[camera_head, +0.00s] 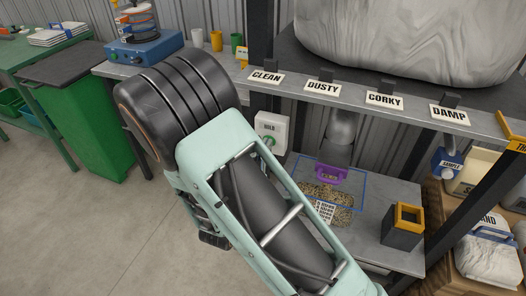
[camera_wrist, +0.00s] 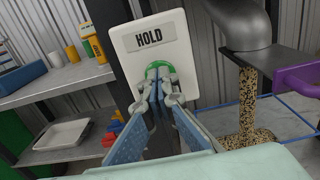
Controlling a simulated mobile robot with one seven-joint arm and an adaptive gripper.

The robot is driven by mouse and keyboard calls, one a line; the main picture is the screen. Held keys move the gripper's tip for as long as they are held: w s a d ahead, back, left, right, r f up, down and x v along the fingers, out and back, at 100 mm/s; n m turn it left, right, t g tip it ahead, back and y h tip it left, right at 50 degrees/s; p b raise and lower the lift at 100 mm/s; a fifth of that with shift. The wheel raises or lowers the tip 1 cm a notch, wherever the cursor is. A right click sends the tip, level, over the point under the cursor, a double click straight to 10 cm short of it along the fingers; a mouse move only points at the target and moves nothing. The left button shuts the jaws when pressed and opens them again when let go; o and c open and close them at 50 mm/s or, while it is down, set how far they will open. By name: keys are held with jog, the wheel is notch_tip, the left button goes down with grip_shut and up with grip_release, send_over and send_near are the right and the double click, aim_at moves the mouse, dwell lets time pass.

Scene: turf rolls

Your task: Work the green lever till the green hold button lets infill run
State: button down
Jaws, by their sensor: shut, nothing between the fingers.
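The white HOLD plate (camera_wrist: 150,42) faces my wrist camera, with a green round button (camera_wrist: 158,68) below its label. My gripper (camera_wrist: 157,88) is shut and empty, its fingertips at the button's lower part; they look to be touching it. The plate also shows in the head view (camera_head: 271,128), where my arm hides my fingers. A grey spout (camera_wrist: 228,28) stands right of the plate. A speckled column of infill (camera_wrist: 247,105) stretches from beneath it to a spread of granules below. I cannot make out a separate green lever.
A purple-handled part (camera_head: 318,173) stands by the granules, within a blue outline (camera_head: 362,190) on the lower shelf. A dark box with a yellow rim (camera_head: 403,228) is to the right. Posts and the labelled upper shelf (camera_head: 350,92) crowd the space; open floor lies left.

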jog(key=shift+w+d+r, duration=0.2)
jog(key=shift+r, duration=0.05)
dwell(0.5)
